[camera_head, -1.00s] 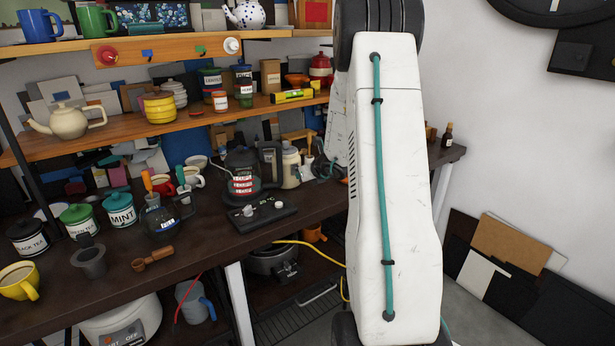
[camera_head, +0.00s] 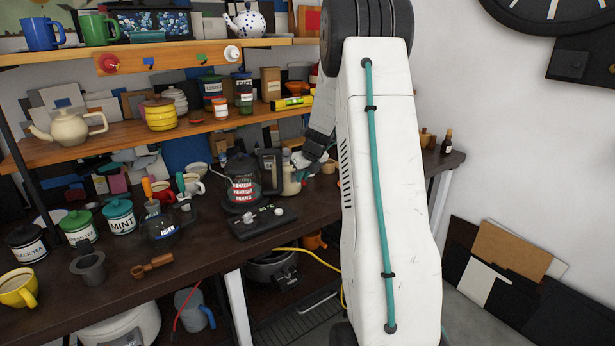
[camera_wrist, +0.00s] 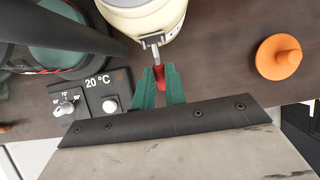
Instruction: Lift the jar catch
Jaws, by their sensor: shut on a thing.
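The cream jar (camera_wrist: 145,18) stands on the dark counter at the top of the wrist view, partly cut off. It also shows in the head view (camera_head: 291,181), beside the kettle and partly hidden by my arm. Its catch (camera_wrist: 157,55) is a metal clasp on the jar's near side with a red end (camera_wrist: 160,76). My gripper (camera_wrist: 161,76) has green fingers, shut on the red end of the catch. In the head view my gripper (camera_head: 308,167) is small and close against the jar's right side.
A glass kettle (camera_head: 240,182) stands left of the jar. A control panel reading 20 °C (camera_wrist: 90,97) lies in front of it. An orange cone-shaped object (camera_wrist: 278,57) sits to the right on the counter. Shelves full of pots and jars rise behind.

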